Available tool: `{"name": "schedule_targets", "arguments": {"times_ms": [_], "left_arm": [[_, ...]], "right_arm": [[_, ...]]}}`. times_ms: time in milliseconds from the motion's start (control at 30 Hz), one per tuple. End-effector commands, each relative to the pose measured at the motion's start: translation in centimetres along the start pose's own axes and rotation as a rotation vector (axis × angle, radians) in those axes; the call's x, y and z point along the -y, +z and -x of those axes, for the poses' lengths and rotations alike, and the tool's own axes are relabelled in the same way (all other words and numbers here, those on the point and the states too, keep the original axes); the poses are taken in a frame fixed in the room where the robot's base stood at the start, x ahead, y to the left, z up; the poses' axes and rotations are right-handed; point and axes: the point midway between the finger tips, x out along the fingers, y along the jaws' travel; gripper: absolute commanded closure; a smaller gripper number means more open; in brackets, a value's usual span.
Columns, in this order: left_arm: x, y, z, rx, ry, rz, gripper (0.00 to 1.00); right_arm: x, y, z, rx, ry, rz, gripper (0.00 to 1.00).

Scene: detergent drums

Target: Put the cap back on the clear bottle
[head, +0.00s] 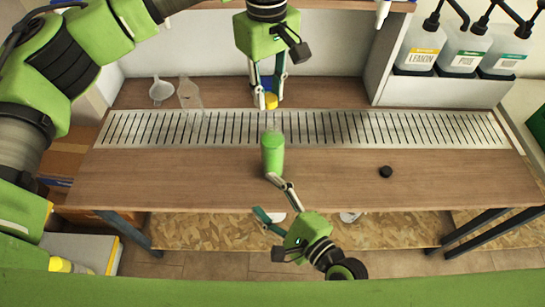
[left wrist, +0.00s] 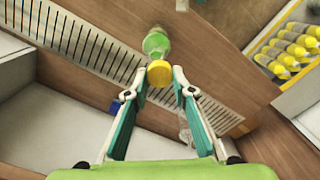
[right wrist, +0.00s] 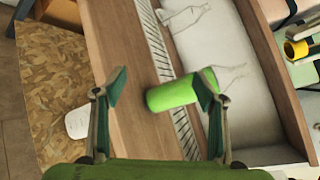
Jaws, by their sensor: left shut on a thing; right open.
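A clear bottle with green contents (head: 273,152) stands upright on the table, in front of the slotted strip. Its clear neck shows in the left wrist view (left wrist: 157,36). My left gripper (head: 267,93) is shut on a yellow cap (head: 271,102), beyond and apparently above the bottle's neck; the cap also shows between the fingertips in the left wrist view (left wrist: 159,74). I cannot tell whether the cap touches the neck. My right gripper (head: 265,194) is open at the table's front edge. The bottle (right wrist: 172,95) appears between its fingers in the right wrist view, apparently ahead of them.
A clear funnel (head: 161,91) and an empty clear vessel (head: 189,96) are at the back left. A small black cap (head: 386,171) lies on the table at right. Pump bottles (head: 463,52) stand on a ledge at upper right. The wood between is bare.

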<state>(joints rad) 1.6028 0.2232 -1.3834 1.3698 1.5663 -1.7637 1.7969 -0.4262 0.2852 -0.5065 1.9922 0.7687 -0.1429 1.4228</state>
Motion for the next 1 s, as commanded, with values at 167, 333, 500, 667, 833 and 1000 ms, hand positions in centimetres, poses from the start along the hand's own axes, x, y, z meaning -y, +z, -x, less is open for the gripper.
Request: {"name": "schedule_targets", "arguments": {"times_ms": [167, 333, 500, 667, 833, 1000], "left_arm": [[-0.6, 0.0, 0.2, -0.003, 0.001, 0.018, 0.83], [-0.7, 0.0, 0.3, -0.004, 0.002, 0.024, 0.83], [-0.8, 0.0, 0.3, -0.004, 0.002, 0.026, 0.83], [-0.8, 0.0, 0.3, -0.004, 0.002, 0.026, 0.83], [-0.8, 0.0, 0.3, -0.004, 0.002, 0.026, 0.83], [-0.8, 0.0, 0.3, -0.004, 0.002, 0.026, 0.83]], "right_arm": [[2.3, -0.8, 0.3, 0.021, -0.197, -0.530, 0.35], [3.1, -3.0, 1.2, 0.021, -0.326, -0.848, 0.35], [3.3, -4.1, 1.7, 0.021, -0.382, -0.973, 0.35], [3.4, -4.2, 1.8, 0.021, -0.388, -0.984, 0.35], [3.4, -4.2, 1.7, 0.021, -0.388, -0.981, 0.35], [3.8, -4.4, 0.7, 0.021, -0.389, -0.980, 0.35]]}}
